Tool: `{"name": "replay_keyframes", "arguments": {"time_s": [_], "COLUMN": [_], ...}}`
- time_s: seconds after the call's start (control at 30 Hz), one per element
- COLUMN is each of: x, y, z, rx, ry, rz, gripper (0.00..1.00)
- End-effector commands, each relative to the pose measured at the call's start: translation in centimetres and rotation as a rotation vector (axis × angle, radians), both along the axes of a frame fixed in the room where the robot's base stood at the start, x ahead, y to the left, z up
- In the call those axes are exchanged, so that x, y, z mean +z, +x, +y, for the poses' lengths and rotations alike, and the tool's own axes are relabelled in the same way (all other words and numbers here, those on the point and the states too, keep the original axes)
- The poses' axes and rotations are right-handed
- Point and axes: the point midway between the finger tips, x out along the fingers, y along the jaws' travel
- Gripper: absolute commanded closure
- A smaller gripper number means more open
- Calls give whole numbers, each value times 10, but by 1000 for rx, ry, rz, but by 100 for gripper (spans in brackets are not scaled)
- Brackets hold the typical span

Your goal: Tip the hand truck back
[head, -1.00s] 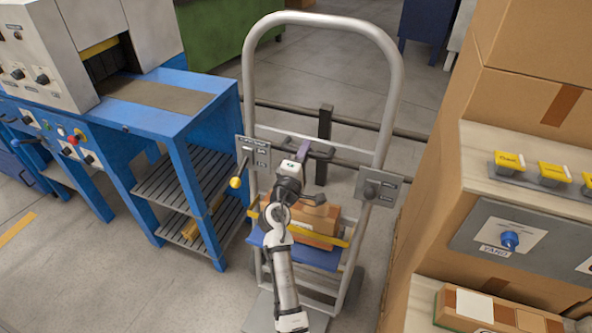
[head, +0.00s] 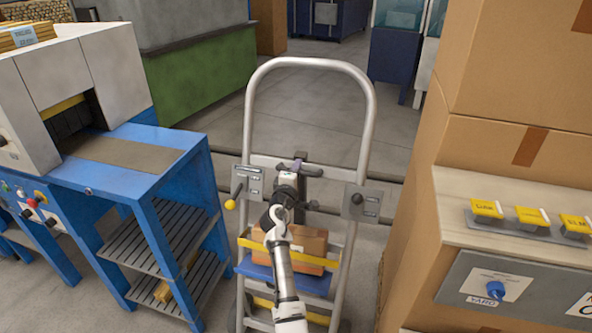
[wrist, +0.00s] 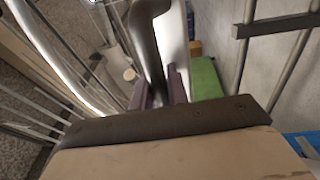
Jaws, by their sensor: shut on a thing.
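The hand truck (head: 369,125) is a grey tubular frame with a rounded top loop, standing in the gap between the blue bench and the carton stack. A cardboard box (head: 312,244) sits low on it behind a yellow strap (head: 268,249). A dark grip (head: 312,171) is at the middle of its crossbar. My gripper (head: 297,164) is shut on this grip, and the arm reaches up from below. In the wrist view, the purple fingers (wrist: 163,92) close around the dark grip (wrist: 148,45). The arm hides part of the box and lower frame.
A blue bench (head: 170,150) with slatted shelves stands close on the left. Large cartons (head: 510,150) and a panel with yellow blocks (head: 530,215) crowd the right. A dark rail runs behind the truck, with open floor (head: 290,110) beyond it. A yellow-knobbed lever (head: 230,204) is left of the grip.

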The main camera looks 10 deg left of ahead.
Motion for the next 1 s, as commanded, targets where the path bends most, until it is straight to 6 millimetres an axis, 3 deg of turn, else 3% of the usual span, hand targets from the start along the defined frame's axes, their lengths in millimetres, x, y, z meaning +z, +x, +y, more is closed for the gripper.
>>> {"name": "replay_keyframes", "arguments": {"time_s": [0.1,0.13,0.3,0.77,1.0], "x": [-3,-3,-3,-8,-8], "y": [1,1,2,-4,-41], "z": [-3,-3,-4,-6,-2], "rx": [-4,-4,-6,-11,-5], "ry": [0,0,2,1,3], "rz": [5,5,6,12,4], "gripper": [100,83,64,64,64]}}
